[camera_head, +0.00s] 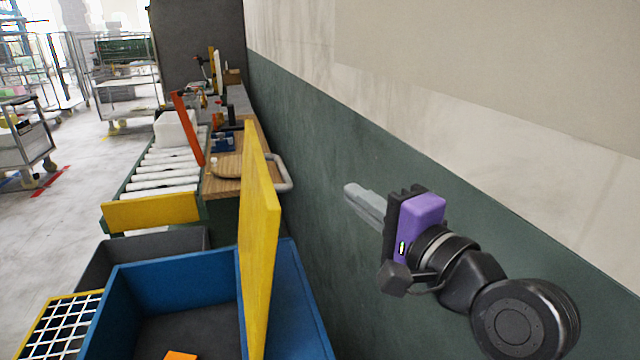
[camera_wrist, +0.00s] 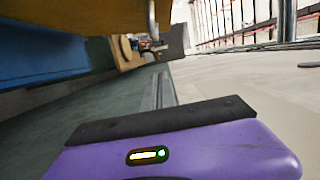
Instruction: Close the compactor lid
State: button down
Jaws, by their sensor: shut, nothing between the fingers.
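The compactor is a blue open-topped bin (camera_head: 170,265) at the bottom of the head view. Its yellow lid (camera_head: 258,240) stands upright, with a grey bar handle (camera_head: 287,178) on its right side. My gripper (camera_head: 360,200) is to the right of the lid, in front of the wall. Its fingers are together, empty and apart from the lid and handle. In the wrist view, the lid (camera_wrist: 75,12) fills the top left and the handle (camera_wrist: 152,18) hangs ahead of the shut fingers. The blue bin (camera_wrist: 40,58) shows at the left.
An orange piece (camera_head: 180,355) lies inside the bin. A roller conveyor (camera_head: 160,165) with a white block (camera_head: 177,129) and a wooden workbench (camera_head: 228,180) stand behind. A green and cream wall (camera_head: 330,150) runs along the right. Wheeled racks (camera_head: 122,80) stand far left.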

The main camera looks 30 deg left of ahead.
jog(key=w+a+p, duration=0.1)
jog(key=a+p, duration=0.1)
jog(key=a, duration=0.9)
jog(key=shift+w+a, duration=0.15)
jog(key=shift+w, duration=0.05)
jog(key=shift+a+p, duration=0.1)
jog(key=shift+p, duration=0.2)
